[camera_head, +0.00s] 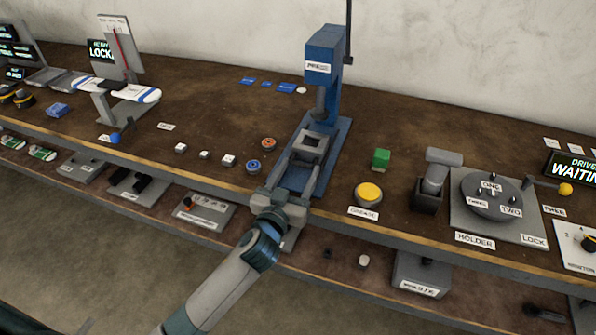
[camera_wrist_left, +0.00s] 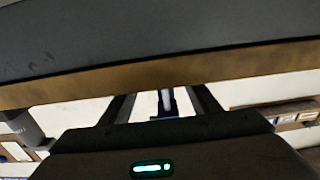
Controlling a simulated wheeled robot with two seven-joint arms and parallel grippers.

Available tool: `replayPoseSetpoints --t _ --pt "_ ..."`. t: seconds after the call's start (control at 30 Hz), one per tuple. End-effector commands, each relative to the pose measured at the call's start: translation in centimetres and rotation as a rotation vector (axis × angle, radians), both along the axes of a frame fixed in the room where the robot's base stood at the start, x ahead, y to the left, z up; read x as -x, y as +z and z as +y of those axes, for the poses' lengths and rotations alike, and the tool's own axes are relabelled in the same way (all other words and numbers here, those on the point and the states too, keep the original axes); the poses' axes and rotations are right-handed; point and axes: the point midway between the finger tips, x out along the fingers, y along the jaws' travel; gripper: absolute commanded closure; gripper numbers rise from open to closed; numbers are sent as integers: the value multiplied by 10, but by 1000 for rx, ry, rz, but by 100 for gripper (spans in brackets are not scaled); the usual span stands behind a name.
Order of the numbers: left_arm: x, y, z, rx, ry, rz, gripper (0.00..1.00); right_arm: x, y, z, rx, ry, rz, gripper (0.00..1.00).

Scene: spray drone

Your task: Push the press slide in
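The blue press (camera_head: 322,70) stands upright at the back middle of the bench, on a blue base. The press slide, a grey block with a dark square recess (camera_head: 311,143), sits on that base in front of the column. My left gripper (camera_head: 303,166) reaches in from the front, low over the base. Its two fingers are apart and point toward the slide; whether they touch it, I cannot tell. The wrist view shows the fingers (camera_wrist_left: 160,107) spread, with a narrow blue and white part visible between them. My right gripper is not in view.
A yellow button (camera_head: 368,193), a green block (camera_head: 381,158) and a round grey holder (camera_head: 490,195) stand right of the press. Blue and orange rings and small white cubes (camera_head: 228,160) lie to its left. A lower shelf runs beneath the bench's front edge.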

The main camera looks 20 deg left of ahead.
Motion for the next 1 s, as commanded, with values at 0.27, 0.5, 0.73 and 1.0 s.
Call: replayPoseSetpoints --t 0.27,0.5,0.73,1.0 --pt "-8 0 0 -1 1 -1 84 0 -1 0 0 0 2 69" --pt "-38 0 -1 -1 2 -1 84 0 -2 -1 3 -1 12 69" --pt "-38 0 -1 -1 1 -1 84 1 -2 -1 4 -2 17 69" --pt "-38 0 -1 -1 1 -1 26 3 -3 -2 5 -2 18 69"
